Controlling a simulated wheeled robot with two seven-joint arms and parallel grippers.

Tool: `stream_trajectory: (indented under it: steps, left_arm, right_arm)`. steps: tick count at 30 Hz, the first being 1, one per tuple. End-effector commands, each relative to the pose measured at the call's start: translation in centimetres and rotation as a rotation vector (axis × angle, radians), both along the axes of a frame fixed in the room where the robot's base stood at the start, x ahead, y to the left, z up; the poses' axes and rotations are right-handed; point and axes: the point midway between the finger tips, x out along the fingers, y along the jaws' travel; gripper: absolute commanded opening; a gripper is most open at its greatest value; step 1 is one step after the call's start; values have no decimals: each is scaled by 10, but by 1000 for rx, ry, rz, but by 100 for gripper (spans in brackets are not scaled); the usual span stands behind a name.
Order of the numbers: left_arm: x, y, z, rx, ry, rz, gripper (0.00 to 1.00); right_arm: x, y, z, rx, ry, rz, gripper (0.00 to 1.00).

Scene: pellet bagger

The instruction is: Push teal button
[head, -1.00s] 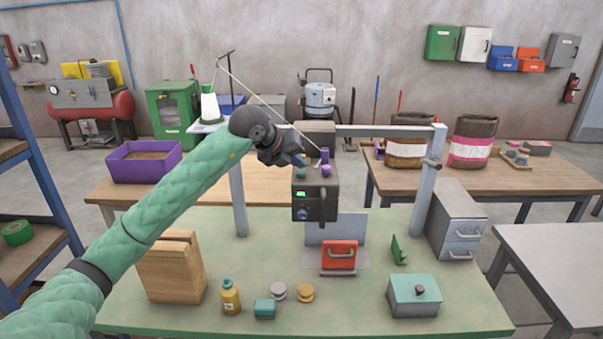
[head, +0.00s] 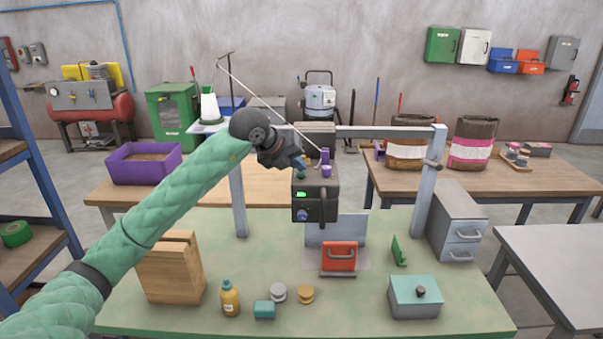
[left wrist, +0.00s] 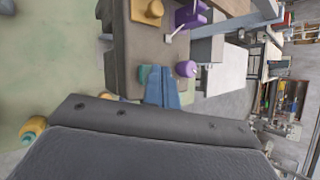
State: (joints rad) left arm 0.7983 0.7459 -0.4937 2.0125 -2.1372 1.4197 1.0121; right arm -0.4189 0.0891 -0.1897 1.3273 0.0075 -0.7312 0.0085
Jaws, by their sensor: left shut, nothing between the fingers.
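The dark bagger box (head: 329,184) hangs at the frame over the green bench, with a lit green display and a blue knob on its front. The teal button (head: 299,174) is on its top at the left; in the left wrist view it is mostly hidden behind my fingers. A purple round knob (head: 326,171) sits beside it to the right, also seen in the left wrist view (left wrist: 186,69). My left gripper (head: 301,163) is shut and empty, its blue fingertips (left wrist: 162,78) right above or at the teal button; I cannot tell if they touch. My right gripper is out of view.
A purple lever (head: 324,155) stands behind the knob. The grey frame post (head: 238,200) is just left of the box, below my arm.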

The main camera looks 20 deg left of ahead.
Motion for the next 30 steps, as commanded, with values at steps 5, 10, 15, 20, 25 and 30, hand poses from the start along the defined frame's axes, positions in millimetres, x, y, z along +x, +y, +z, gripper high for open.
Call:
stream_trajectory:
  steps: [5, 10, 15, 20, 25, 30]
  left_arm:
    - [0, 0, -2, 0, 0, 0, 0]
    - [0, 0, -4, 0, 0, 0, 0]
    - [0, 0, -4, 0, 1, -1, 0]
    - [0, 0, 0, 0, 0, 0, 0]
    - [0, 0, 8, 0, 0, 0, 0]
    - [0, 0, 15, -1, 0, -1, 0]
  right_arm:
    - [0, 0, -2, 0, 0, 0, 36]
    - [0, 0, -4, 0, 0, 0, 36]
    - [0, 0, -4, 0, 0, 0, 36]
    - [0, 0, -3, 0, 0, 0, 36]
    - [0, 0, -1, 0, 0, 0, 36]
    - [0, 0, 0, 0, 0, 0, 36]
